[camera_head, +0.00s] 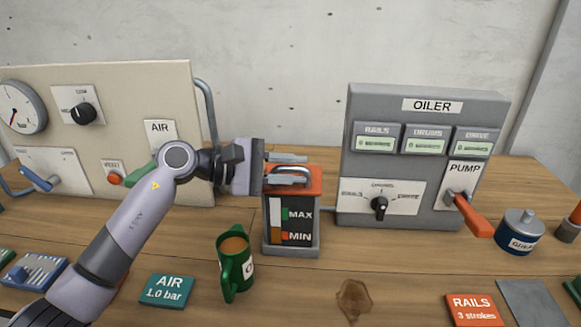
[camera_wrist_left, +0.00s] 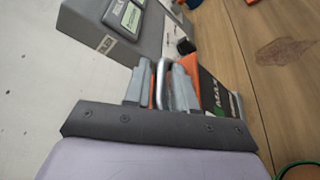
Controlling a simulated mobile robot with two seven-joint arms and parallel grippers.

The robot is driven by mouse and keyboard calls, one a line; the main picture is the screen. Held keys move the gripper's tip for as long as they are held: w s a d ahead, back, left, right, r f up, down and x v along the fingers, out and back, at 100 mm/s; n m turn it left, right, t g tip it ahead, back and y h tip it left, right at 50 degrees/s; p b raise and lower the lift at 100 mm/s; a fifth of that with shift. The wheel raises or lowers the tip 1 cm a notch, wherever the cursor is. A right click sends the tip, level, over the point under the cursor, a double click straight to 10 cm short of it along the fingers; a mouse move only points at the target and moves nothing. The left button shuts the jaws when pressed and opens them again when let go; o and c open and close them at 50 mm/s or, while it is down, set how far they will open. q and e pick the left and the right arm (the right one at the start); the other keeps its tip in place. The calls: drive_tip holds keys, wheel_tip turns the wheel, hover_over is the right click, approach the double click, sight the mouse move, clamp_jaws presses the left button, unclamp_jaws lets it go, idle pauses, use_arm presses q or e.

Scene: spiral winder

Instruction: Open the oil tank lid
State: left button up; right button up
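The oil tank (camera_head: 268,238) stands on the wooden table, with a MAX/MIN level gauge on its front. Its orange lid (camera_head: 313,178) is on top and looks closed. A grey metal loop handle (camera_head: 293,168) rises from the lid. My left gripper (camera_head: 299,170) is at the lid from the left. The gripper partly hides the lid's left part. My right gripper is not in view.
The grey OILER box (camera_head: 420,160) with an orange pump lever (camera_head: 474,216) is to the right. The AIR panel (camera_head: 130,95) is behind my arm.

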use_arm(q)
clamp_jaws()
drive_tip(key=shift+r, duration=0.1)
drive_tip(key=w+r+n+g, duration=0.1)
drive_tip(key=w+r+n, duration=0.1)
drive_tip(key=shift+n+g+y+b, duration=0.3)
drive_tip(key=shift+n+y+b, duration=0.05)
drive_tip(key=shift+n+y, duration=0.05)
drive_tip(key=shift+w+r+n+g, duration=0.6)
drive_tip(key=shift+w+r+n, duration=0.1)
drive_tip(key=shift+w+n, duration=0.35)
drive_tip(key=shift+s, duration=0.1)
